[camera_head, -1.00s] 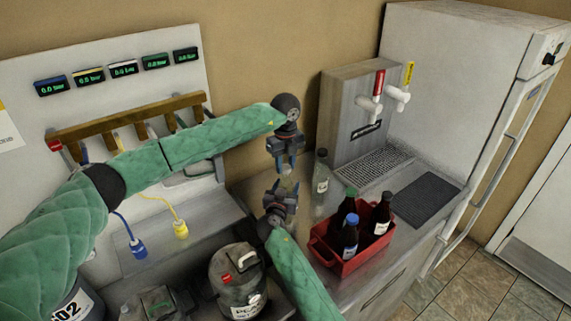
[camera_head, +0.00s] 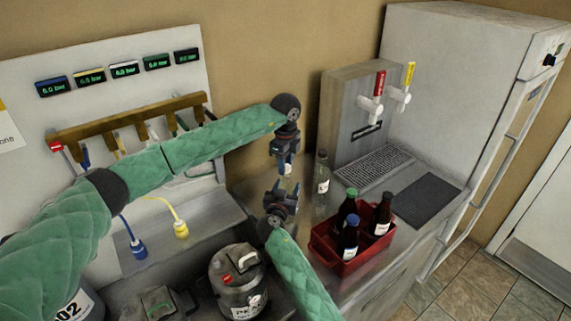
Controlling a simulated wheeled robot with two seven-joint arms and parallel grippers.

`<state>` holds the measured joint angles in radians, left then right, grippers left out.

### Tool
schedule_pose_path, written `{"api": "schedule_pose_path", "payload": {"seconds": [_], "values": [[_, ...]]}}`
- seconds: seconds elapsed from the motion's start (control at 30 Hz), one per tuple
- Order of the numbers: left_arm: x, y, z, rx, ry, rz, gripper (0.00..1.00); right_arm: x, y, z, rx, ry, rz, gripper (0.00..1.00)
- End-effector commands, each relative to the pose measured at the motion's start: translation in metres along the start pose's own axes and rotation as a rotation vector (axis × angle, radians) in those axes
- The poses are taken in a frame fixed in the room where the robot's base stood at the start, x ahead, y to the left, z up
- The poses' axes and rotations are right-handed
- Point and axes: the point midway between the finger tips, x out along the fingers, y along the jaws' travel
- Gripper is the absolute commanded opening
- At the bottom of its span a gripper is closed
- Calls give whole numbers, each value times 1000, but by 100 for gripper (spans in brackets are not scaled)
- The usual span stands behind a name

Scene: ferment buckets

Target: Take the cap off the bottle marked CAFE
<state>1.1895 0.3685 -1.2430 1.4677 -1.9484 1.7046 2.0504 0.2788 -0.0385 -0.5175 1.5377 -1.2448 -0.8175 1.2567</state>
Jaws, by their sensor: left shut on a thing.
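My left gripper (camera_head: 287,172) points down above the counter and is shut on a small pale thing, mostly hidden by the fingers; it may be a cap or bottle neck. My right gripper (camera_head: 281,194) points up just below it, at nearly the same spot. Its fingers are too small and dark to show whether they are open or hold anything. A clear bottle (camera_head: 321,186) with a white label stands upright on the counter to the right of both grippers. I cannot read CAFE on any label.
A red crate (camera_head: 340,266) on the counter holds dark bottles, including a green-capped one (camera_head: 346,211) and a blue-capped one (camera_head: 348,242). A tap tower (camera_head: 350,108) and a drip grate (camera_head: 373,166) stand behind. A metal keg (camera_head: 238,281) sits front left of the crate.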

Motion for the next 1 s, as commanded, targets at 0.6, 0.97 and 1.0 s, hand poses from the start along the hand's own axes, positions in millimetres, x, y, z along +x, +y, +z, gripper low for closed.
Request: {"api": "schedule_pose_path", "payload": {"seconds": [0.6, 0.97, 1.0], "values": [[-14, 0, 0, 1, 0, 0, 4, 0, 1, 1, -1, -1, 1, 0], [-22, 0, 0, 1, 1, 1, 5, 0, 1, 1, -1, 0, 1, 0], [-22, 0, 0, 1, 1, 1, 5, 0, 1, 1, -1, 0, 1, 0]]}}
